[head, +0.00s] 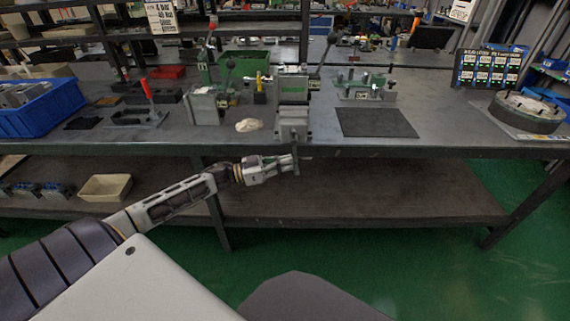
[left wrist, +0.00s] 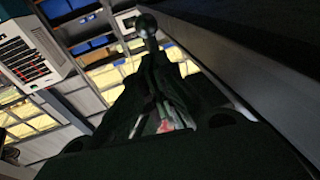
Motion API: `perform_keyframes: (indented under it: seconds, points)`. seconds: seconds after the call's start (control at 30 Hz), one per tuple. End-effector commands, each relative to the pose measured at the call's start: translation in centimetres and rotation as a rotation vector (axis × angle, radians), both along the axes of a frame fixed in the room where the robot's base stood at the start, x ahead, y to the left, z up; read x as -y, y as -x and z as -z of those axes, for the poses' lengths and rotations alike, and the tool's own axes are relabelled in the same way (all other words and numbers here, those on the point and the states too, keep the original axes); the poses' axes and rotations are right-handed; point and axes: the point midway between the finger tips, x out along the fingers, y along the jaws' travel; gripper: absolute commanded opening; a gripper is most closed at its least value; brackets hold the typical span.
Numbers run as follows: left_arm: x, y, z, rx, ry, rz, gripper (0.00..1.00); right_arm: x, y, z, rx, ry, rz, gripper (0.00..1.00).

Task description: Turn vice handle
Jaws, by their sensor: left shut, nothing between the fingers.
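The grey-green vice (head: 293,122) stands at the front edge of the workbench, near the middle of the head view. Its thin dark handle (head: 296,153) hangs roughly upright in front of the bench edge, below the jaws. My left gripper (head: 289,162) reaches in from the left, with its fingertips at the handle. Its fingers are shut with nothing between them; I cannot tell whether they touch the handle. In the left wrist view the dark gripper fingers (left wrist: 158,95) point up, and a round knob (left wrist: 146,26) shows just past their tips. My right gripper is not in view.
The workbench (head: 440,135) edge runs just above my left gripper, with a lower shelf (head: 380,190) beneath. A blue bin (head: 45,118), lever tools and a dark mat (head: 376,122) lie on top. A beige tray (head: 105,188) sits on the lower shelf.

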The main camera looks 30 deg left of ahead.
Motion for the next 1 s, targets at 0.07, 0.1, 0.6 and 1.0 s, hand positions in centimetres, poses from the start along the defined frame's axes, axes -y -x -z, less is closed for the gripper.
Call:
perform_keyframes:
  seconds: [0.07,0.1,0.6,1.0]
  points:
    - [0.1,-0.1,0.1,0.008,0.013,0.0,0.0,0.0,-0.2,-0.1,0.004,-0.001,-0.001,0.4]
    - [0.2,-0.1,0.1,0.012,0.019,0.0,0.0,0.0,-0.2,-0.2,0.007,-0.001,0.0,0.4]
    - [0.5,-0.3,0.2,0.036,0.058,0.0,0.0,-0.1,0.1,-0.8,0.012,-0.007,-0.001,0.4]
    - [1.3,-0.8,0.4,0.088,0.144,0.0,0.0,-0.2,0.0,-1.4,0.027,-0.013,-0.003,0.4]
